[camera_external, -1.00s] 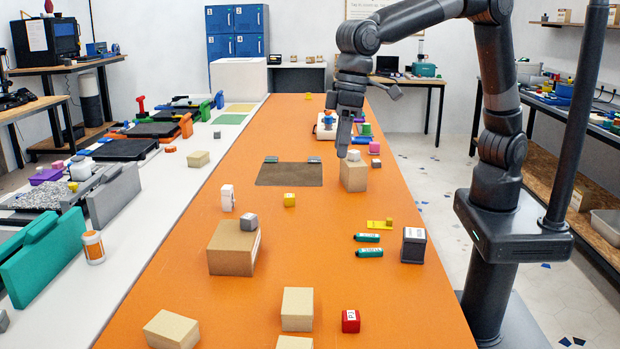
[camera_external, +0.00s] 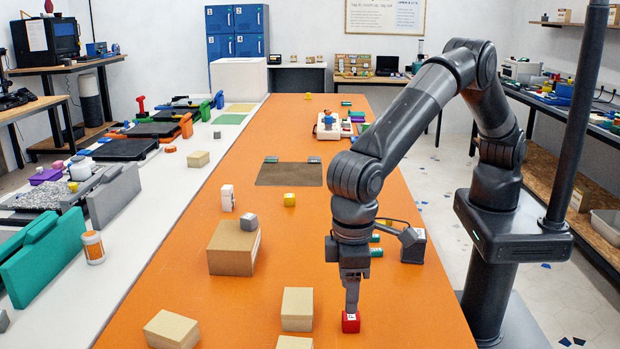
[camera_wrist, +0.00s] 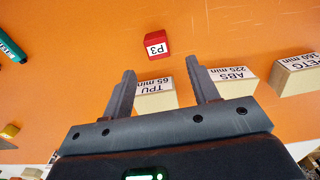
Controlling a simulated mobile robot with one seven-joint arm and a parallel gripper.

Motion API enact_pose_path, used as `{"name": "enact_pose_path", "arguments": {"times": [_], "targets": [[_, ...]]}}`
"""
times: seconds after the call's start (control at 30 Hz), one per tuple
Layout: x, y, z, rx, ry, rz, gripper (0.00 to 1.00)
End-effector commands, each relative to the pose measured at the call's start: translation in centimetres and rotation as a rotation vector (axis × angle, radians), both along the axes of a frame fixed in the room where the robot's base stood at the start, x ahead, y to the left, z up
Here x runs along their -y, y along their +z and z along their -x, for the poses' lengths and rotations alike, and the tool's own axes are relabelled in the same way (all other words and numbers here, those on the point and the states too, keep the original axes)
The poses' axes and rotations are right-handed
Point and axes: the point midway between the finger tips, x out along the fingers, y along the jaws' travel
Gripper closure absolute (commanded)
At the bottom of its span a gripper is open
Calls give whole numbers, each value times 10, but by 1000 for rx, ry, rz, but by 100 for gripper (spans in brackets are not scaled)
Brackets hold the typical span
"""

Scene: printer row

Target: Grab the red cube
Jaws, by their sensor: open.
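The red cube (camera_external: 351,325) stands on the orange table near its front right. In the wrist view the red cube (camera_wrist: 155,42) has a white label reading P3. My gripper (camera_external: 352,306) points down at the cube, its fingers overlapping the cube's top in the outside view. In the wrist view my gripper (camera_wrist: 160,70) is open and empty. The cube lies ahead of the fingertips, about in line with the gap between them. Whether the fingers touch the cube cannot be told.
A tan box (camera_external: 297,305) stands left of the cube, and another tan box (camera_external: 171,330) farther left. The wrist view shows boxes labelled TPU (camera_wrist: 155,103), ABS (camera_wrist: 232,76) and PETG (camera_wrist: 297,75). A dark box (camera_external: 415,246) stands behind the arm.

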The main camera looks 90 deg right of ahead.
Motion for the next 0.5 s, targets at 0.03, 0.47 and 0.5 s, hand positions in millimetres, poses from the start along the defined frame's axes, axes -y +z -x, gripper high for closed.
{"name": "enact_pose_path", "arguments": {"times": [0.03,0.47,0.5], "targets": [[0,-7,0,-1,0,2,45],[3,-47,7,-2,1,2,45],[3,-53,6,-1,0,2,45]]}}
